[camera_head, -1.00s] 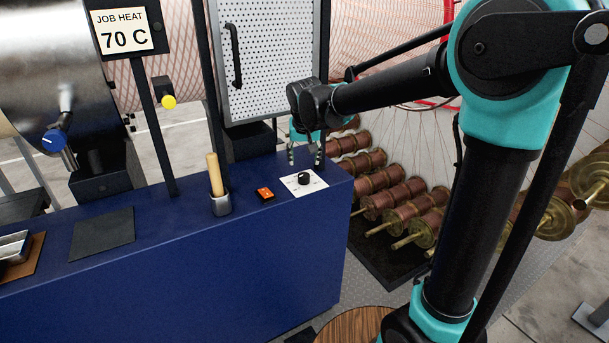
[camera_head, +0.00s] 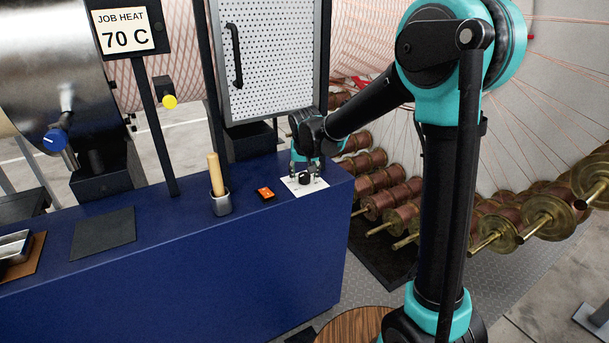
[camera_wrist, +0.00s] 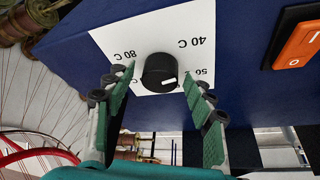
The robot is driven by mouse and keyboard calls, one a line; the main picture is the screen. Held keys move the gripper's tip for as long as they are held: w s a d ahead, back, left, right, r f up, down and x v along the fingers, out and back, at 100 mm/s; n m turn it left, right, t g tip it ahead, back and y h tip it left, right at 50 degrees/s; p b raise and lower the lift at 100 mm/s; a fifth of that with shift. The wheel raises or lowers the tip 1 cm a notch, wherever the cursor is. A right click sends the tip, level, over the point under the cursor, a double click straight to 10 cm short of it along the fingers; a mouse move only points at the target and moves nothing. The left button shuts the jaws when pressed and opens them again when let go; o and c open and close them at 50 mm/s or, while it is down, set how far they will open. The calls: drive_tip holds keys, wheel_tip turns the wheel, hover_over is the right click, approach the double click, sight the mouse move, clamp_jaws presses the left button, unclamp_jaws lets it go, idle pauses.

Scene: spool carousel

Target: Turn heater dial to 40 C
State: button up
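The heater dial (camera_head: 306,178) is a small black knob on a white plate (camera_head: 292,187) near the blue cabinet's right end. In the wrist view the dial (camera_wrist: 156,68) shows a white mark pointing to the lower right. The plate's print appears upside down there: 40 C is at upper right, 80 C at upper left, and a partly covered 50 at right. Other print is hidden by the fingers. My gripper (camera_wrist: 159,76) is open, with one green-padded finger on each side of the dial. I cannot tell whether they touch it. It also shows in the head view (camera_head: 305,170).
An orange switch (camera_head: 265,194) sits left of the plate. A grey cup with a wooden handle (camera_head: 217,178) stands farther left. A sign (camera_head: 123,32) reads JOB HEAT 70 C. Copper spools (camera_head: 375,185) fill the rack right of the blue cabinet (camera_head: 190,270).

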drive_tip(key=c, duration=1)
drive_tip(key=shift+d+n+y, duration=0.1)
drive_tip(key=shift+n+y, duration=0.6)
drive_tip(key=shift+n, duration=1.1)
drive_tip(key=o, duration=1.2)
drive_tip(key=shift+c, duration=0.2)
drive_tip(key=v, duration=1.2)
drive_tip(key=shift+w, duration=0.15)
